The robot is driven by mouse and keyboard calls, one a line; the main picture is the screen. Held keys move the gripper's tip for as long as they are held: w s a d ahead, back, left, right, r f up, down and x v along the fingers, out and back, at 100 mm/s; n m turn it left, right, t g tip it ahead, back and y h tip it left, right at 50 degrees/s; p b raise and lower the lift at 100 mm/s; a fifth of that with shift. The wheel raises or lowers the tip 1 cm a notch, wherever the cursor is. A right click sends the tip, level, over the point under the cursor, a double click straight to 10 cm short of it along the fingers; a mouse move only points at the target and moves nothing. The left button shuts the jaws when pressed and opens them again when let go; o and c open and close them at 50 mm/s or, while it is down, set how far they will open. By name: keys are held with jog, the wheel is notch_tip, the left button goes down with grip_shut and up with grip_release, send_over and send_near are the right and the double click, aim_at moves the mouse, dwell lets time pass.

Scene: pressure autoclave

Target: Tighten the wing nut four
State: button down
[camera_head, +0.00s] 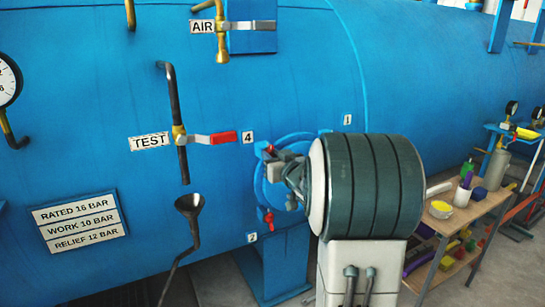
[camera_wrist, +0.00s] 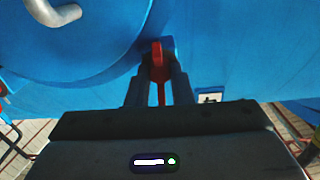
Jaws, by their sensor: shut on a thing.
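Wing nut four is a red wing nut on the blue round hatch (camera_head: 262,190), at its upper left by the "4" label (camera_head: 248,137). In the wrist view the red wing nut (camera_wrist: 157,62) stands between my two fingers. My gripper (camera_wrist: 159,80) is shut on it, with a finger on each side. In the head view my gripper (camera_head: 278,160) reaches to the hatch's upper left edge, and a bit of red (camera_head: 269,150) shows at its tips. My arm hides much of the hatch and its right side.
Another red wing nut (camera_head: 266,217) sits lower on the hatch near the "2" label (camera_head: 252,238). A red-handled TEST valve (camera_head: 210,138) and a black funnel (camera_head: 189,205) are at the left. A cluttered wooden cart (camera_head: 470,215) stands at the right.

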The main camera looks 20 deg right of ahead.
jog(key=shift+f, duration=0.1)
jog(key=c, duration=1.3)
grip_release()
jog(key=s, duration=0.4)
jog(key=s+b, duration=0.1)
jog(key=s, duration=0.9)
jog(key=shift+d+b, duration=0.25)
jog(key=shift+b, duration=0.05)
jog(key=shift+w, duration=0.15)
